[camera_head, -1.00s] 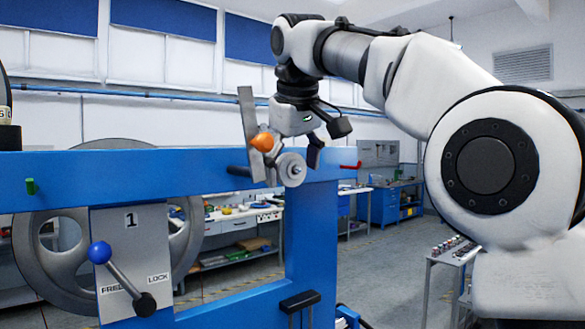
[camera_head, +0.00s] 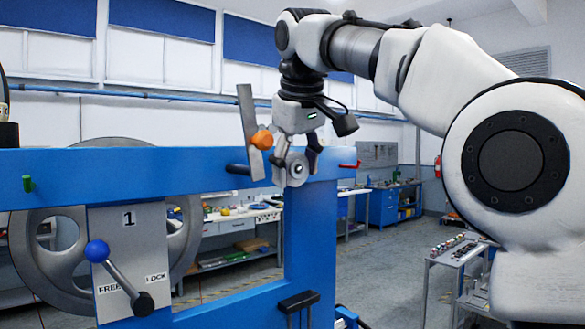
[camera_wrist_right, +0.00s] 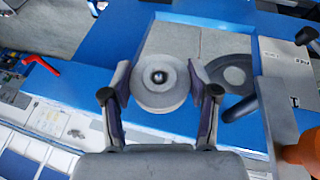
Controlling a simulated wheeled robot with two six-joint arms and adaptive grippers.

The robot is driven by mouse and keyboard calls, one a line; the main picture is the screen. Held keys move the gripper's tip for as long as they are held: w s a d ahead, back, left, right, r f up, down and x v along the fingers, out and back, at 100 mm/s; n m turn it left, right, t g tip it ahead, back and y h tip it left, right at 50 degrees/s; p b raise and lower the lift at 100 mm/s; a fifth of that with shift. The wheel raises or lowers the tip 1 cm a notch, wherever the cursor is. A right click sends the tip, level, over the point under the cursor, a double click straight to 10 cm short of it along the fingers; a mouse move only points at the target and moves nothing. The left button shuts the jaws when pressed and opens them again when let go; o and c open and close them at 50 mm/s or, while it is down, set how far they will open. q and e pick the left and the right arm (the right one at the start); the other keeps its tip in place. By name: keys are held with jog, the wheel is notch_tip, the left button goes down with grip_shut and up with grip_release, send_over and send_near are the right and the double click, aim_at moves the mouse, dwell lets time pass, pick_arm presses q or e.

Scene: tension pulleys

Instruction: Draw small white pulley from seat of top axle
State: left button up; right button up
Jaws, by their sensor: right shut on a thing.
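The small white pulley (camera_head: 297,169), a pale disc with a dark hub, is at the front of the blue frame's top beam, just right of the orange knob. It also shows in the right wrist view (camera_wrist_right: 160,99). My right gripper (camera_head: 298,160) comes down from above and is shut on the pulley, one finger on each side of its rim. Both fingers show in the right wrist view (camera_wrist_right: 160,86). The top axle's seat is hidden behind the pulley, so I cannot tell whether the pulley still sits on it. My left gripper is not in view.
A grey lever plate (camera_head: 249,130) with an orange knob (camera_head: 263,140) stands close left of the pulley. A black pin (camera_head: 238,169) and a red hook (camera_head: 350,165) project from the blue beam (camera_head: 130,173).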

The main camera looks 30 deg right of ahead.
jog(key=shift+s+f+b, duration=0.35)
jog(key=shift+s, duration=0.05)
jog(key=shift+c, duration=0.5)
jog(key=shift+s+b, duration=0.3)
jog(key=shift+s, duration=0.35)
jog(key=shift+s+d+r, duration=0.1)
jog(key=shift+r, duration=0.05)
jog(key=shift+s+b, duration=0.15)
jog(key=shift+b, duration=0.5)
jog(key=shift+s+d+r+b, duration=0.1)
jog(key=shift+s+b, duration=0.85)
